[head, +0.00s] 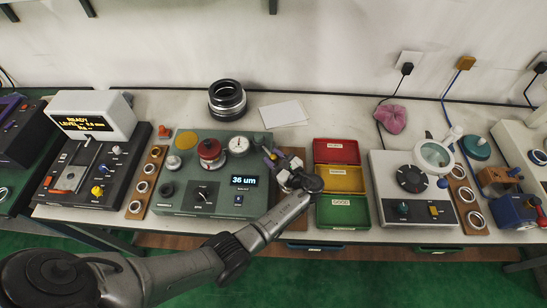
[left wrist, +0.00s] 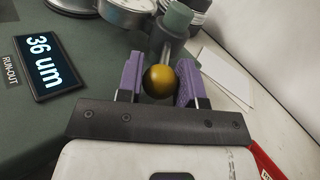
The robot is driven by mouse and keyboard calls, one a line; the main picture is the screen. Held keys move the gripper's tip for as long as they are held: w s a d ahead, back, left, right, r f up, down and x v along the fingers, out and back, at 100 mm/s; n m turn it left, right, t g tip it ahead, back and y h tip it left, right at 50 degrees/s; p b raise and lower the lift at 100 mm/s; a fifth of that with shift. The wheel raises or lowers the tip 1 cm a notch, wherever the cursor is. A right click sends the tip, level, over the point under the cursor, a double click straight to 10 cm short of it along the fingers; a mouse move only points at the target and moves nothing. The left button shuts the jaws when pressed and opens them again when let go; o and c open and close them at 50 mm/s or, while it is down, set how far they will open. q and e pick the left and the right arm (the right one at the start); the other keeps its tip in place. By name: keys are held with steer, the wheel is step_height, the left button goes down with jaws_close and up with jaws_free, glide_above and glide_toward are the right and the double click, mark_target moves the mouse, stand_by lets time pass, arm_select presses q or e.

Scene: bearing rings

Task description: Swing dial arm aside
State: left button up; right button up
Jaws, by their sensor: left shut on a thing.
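The green run-out tester (head: 180,209) stands left of centre, with a display (head: 244,181) reading 36 um. Its dial gauge (head: 238,144) stands beside the red-topped spindle (head: 209,149); part of the gauge shows at the top of the left wrist view (left wrist: 130,10). My left gripper (head: 271,156) is at the tester's right back corner. In the left wrist view its purple fingers stand on both sides of a brass ball knob (left wrist: 159,81), shut on it. A dark post with a green top (left wrist: 178,18) rises just behind the knob. The knob's link to the dial arm is hidden.
Red, yellow and green trays (head: 338,210) lie right of my left arm. A stack of dark rings (head: 227,101) and a white sheet (head: 284,114) lie behind the tester. A wooden ring rack (head: 146,182) is at its left, a magnifier station (head: 411,188) farther right.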

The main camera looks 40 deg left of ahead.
arm_select(q)
jaws_close()
steer(key=t+p, duration=0.1)
steer(key=s+m+t+p, duration=0.1)
steer(key=p, duration=0.1)
steer(key=m+t+p, duration=0.1)
steer(key=p, duration=0.1)
steer(key=shift+s+a+r+h, duration=0.25)
steer(key=shift+a+r+h, duration=0.05)
steer(key=shift+r, duration=0.05)
steer(key=shift+s+a+f+m+t+p, duration=0.1)
steer(key=shift+s+f+m+t+p, duration=0.15)
steer(key=shift+m+t+p, duration=0.4)
steer(key=o, duration=0.6)
jaws_free()
steer(key=shift+c, duration=0.2)
steer(key=shift+f, duration=0.1)
